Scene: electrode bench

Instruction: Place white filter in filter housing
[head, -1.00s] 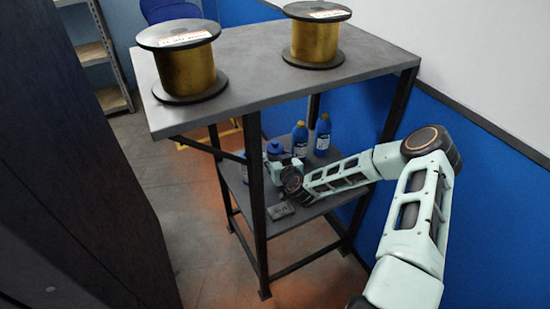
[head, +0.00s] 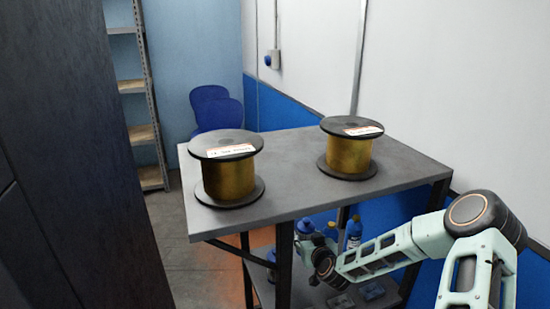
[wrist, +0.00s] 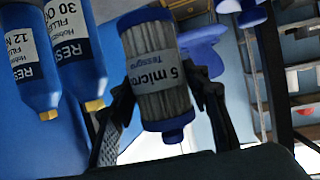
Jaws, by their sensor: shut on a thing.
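The white filter (wrist: 160,65), a pleated cylinder with blue end caps and a "5 micro" label, is between the fingers of my gripper (wrist: 165,95) in the wrist view. My gripper is shut on it. In the head view my gripper (head: 310,247) is at the lower shelf, under the front edge of the table top. A small blue-topped thing (head: 304,227) shows beside it; I cannot tell whether it is the filter. I cannot make out the filter housing for sure in either view.
Two gold wire spools (head: 228,180) (head: 349,153) stand on the table top (head: 290,185). Blue resin bottles (head: 354,232) stand on the lower shelf near my gripper and show at left in the wrist view (wrist: 72,45). A table leg (head: 284,265) is close by.

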